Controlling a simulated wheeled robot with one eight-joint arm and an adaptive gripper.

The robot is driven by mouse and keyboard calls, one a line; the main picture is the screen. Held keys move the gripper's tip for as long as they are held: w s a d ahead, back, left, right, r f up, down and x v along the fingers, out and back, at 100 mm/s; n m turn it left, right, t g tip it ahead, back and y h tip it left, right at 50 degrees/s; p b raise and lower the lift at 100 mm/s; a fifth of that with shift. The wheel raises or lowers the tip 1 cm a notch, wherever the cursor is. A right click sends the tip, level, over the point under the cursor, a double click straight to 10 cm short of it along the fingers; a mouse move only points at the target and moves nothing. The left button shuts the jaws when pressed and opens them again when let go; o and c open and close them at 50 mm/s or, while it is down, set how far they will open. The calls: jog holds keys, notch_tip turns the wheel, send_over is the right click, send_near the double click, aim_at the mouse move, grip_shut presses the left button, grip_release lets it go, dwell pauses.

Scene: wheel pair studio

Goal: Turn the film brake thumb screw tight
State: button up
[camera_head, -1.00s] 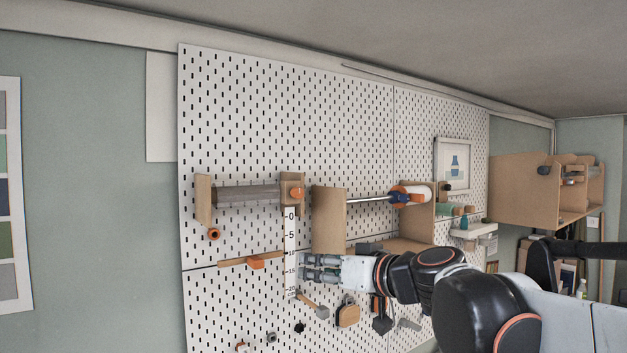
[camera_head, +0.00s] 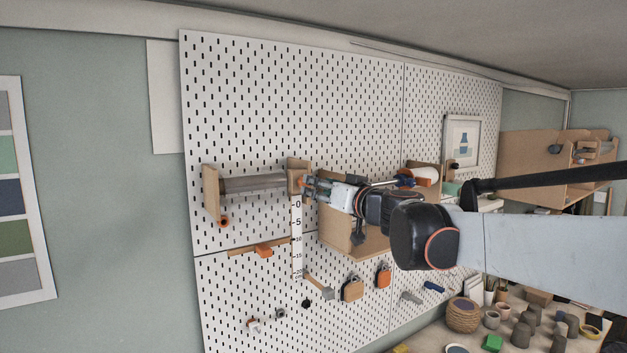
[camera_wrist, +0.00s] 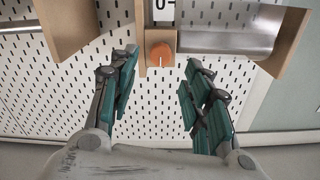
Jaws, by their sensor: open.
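The film brake thumb screw is the orange knob (camera_wrist: 160,54) on the wooden bracket (camera_wrist: 146,35) at one end of the film roll (camera_wrist: 232,36). In the head view the roll (camera_head: 253,184) hangs on the pegboard, and my gripper mostly hides the knob at its right end. My gripper (camera_wrist: 162,62) is open, one set of teal-padded fingers on each side of the knob in the picture. The knob shows between the fingertips with gaps on both sides and no visible contact. In the head view my gripper (camera_head: 310,185) is close to the right bracket.
A white ruler strip (camera_head: 296,235) hangs under the bracket. A wooden shelf box (camera_head: 338,232) with a rod stands just right, below my wrist. A wooden rail with an orange slider (camera_head: 264,251) and several hanging tools are lower. A cluttered table (camera_head: 480,331) is lower right.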

jog(key=shift+p+x, duration=0.65)
jog(key=shift+x, duration=2.25)
grip_shut()
